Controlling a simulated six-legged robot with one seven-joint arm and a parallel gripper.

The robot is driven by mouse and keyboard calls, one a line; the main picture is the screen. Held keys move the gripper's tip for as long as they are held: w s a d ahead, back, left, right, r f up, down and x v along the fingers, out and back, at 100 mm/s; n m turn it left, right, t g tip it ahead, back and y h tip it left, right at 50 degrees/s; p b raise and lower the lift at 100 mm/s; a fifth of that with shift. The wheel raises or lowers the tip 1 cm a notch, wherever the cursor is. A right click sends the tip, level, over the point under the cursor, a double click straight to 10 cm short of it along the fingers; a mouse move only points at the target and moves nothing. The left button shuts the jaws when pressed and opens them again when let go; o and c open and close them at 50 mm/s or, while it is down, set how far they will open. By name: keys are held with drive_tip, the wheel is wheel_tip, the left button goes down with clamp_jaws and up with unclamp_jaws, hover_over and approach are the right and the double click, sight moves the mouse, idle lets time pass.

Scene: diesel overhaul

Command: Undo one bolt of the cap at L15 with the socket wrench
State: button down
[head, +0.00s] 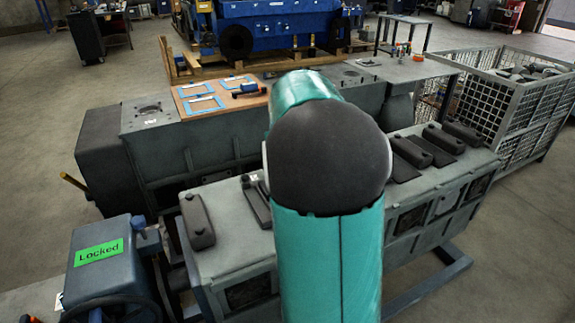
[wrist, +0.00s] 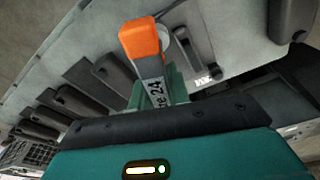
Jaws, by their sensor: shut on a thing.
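My gripper (wrist: 176,88) is shut on the socket wrench (wrist: 142,40), which has an orange end and a grey part with a label ending in "24". The wrench is over the top of the long grey engine block (head: 232,235); I cannot tell if it touches anything there. Dark caps lie along the block, such as one at its left end (head: 197,222) and one at the right of the wrist view (wrist: 288,20). A small white label (wrist: 207,78) is near the wrench, too small to read, so I cannot tell which cap is L15. My arm hides the gripper and wrench in the head view.
A second grey block behind carries a wooden board (head: 220,97) with blue frames. A wire-mesh crate (head: 515,105) stands right. A blue unit with a green "Locked" sign (head: 98,252) stands front left. Open floor lies far left.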

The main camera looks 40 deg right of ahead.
drive_tip(key=n, duration=0.4)
drive_tip(key=shift+n+y, duration=0.3)
drive_tip(key=n, duration=0.3)
drive_tip(key=shift+y, duration=0.3)
drive_tip(key=n, duration=0.4)
drive_tip(key=shift+n+y, duration=0.3)
drive_tip(key=shift+n, duration=0.1)
drive_tip(key=n, duration=0.3)
drive_tip(key=shift+s+n, duration=0.1)
drive_tip(key=shift+n, duration=0.3)
drive_tip(key=n, duration=0.3)
drive_tip(key=shift+r+n+g+y, duration=0.1)
drive_tip(key=shift+n+g+y, duration=0.2)
drive_tip(key=shift+n+y, duration=0.1)
drive_tip(key=n, duration=0.3)
drive_tip(key=shift+a+n+g, duration=0.1)
drive_tip(key=shift+n+g, duration=0.2)
drive_tip(key=shift+n, duration=0.1)
drive_tip(key=n+g, duration=0.1)
drive_tip(key=n, duration=0.6)
drive_tip(key=shift+r, duration=0.1)
